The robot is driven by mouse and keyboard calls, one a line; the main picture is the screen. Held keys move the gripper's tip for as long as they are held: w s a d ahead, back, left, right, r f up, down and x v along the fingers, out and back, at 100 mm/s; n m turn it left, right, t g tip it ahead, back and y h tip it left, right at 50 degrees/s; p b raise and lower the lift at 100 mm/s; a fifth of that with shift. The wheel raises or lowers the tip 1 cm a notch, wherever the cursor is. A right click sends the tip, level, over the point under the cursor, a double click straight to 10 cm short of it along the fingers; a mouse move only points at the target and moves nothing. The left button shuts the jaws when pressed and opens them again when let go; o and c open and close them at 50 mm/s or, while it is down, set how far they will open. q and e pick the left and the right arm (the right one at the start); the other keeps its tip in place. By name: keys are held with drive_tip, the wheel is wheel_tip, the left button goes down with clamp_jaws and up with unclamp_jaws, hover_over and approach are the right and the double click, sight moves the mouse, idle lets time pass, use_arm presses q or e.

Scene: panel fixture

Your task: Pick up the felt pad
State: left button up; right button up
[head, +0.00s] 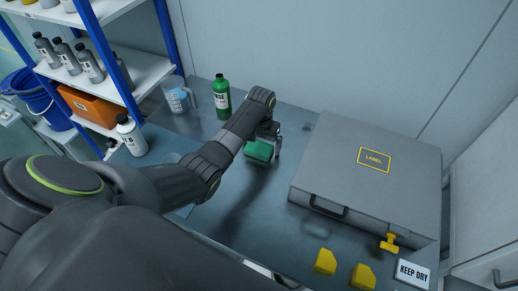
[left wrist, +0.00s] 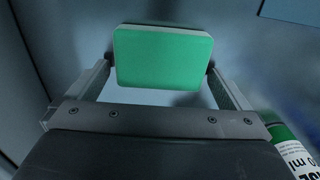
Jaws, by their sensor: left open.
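The felt pad is a green block with a pale underside or edge. In the head view the pad (head: 258,151) lies on the grey bench, left of the case. In the left wrist view the pad (left wrist: 163,58) sits between the finger ends. My left gripper (head: 266,143) is open at the pad, with one finger visible on its right side; the other finger is mostly hidden. In the left wrist view my left gripper (left wrist: 160,72) has a finger on each side of the pad. I cannot tell whether either touches it. My right gripper is not in view.
A grey case (head: 345,150) with a yellow label stands to the right. A green bottle (head: 221,97) and a measuring jug (head: 177,97) stand behind the arm. Yellow pieces (head: 325,262) and a "KEEP DRY" sign (head: 413,273) are at front right. A shelf (head: 135,75) stands left.

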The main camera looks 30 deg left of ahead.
sight(261, 144)
use_arm(q)
drive_tip(key=c, duration=1)
drive_tip(key=shift+o, duration=0.2)
wheel_tip(261, 144, up, 10)
drive_tip(key=shift+b, duration=0.4)
drive_tip(key=o, duration=0.3)
drive_tip(key=shift+c, duration=0.8)
